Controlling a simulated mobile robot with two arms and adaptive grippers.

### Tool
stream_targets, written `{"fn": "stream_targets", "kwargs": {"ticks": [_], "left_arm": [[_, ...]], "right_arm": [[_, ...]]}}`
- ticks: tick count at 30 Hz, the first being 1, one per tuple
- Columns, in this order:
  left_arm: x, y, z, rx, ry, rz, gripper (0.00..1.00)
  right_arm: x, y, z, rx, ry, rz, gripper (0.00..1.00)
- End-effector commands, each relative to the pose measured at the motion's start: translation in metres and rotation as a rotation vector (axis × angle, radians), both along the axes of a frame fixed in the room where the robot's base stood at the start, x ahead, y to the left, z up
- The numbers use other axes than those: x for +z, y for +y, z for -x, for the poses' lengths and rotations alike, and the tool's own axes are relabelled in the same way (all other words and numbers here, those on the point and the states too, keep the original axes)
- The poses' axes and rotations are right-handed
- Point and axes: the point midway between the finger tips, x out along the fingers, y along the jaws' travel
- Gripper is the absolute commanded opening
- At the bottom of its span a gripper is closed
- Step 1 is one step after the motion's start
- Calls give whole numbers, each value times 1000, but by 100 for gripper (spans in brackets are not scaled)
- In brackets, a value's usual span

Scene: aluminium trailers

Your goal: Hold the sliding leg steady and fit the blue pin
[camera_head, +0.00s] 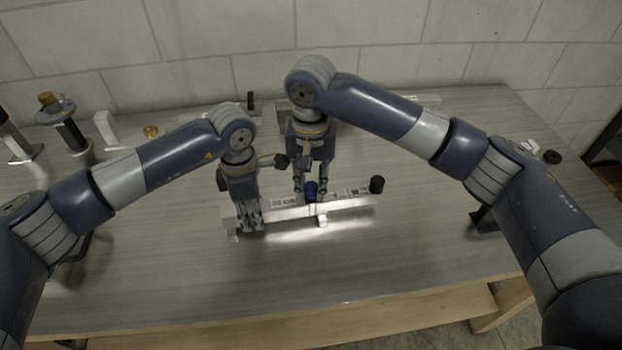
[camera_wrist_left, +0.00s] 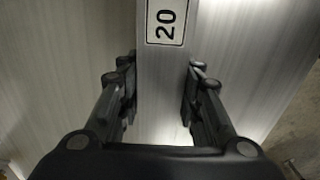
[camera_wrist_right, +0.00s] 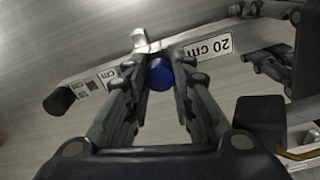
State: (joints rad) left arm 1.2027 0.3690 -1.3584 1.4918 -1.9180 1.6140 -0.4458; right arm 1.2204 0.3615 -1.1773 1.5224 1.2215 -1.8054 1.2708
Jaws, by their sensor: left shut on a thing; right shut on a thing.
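The sliding leg (camera_head: 345,201) is a pale metal bar with printed length labels and a black end cap (camera_head: 376,184), lying on the table. My left gripper (camera_head: 249,226) is shut around its left part. In the left wrist view the leg (camera_wrist_left: 163,80) shows between the fingers beside a "20" label. My right gripper (camera_head: 310,196) points down at the leg's middle, shut on the blue pin (camera_head: 311,187). In the right wrist view the blue pin (camera_wrist_right: 159,74) is between the fingertips, over the leg (camera_wrist_right: 112,71). The pin's lower end and any hole under it are hidden.
A small metal block (camera_wrist_right: 141,41) sticks out from the leg's side near the pin. Several dark and brass parts stand at the back left, including a dark cylinder (camera_head: 72,135) and a white block (camera_head: 107,128). The front of the grey table (camera_head: 300,270) is clear.

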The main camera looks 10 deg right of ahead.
Motion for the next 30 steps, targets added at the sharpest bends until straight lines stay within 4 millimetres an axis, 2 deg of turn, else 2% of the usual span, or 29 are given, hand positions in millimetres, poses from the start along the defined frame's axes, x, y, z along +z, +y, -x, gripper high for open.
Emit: {"fn": "stream_targets", "kwargs": {"ticks": [11,12,15,25,30], "left_arm": [[0,0,0,1,-1,0,0],[0,0,0,0,-1,0,0],[0,0,0,0,-1,0,0],[0,-1,0,-2,-1,1,0],[0,-2,1,-4,0,2,0]], "right_arm": [[-10,1,1,1,2,0,2],[-10,1,1,1,1,0,25],[-10,1,1,2,1,-1,46],[-8,3,1,4,-1,-5,46],[11,4,0,6,-5,-9,46]]}}
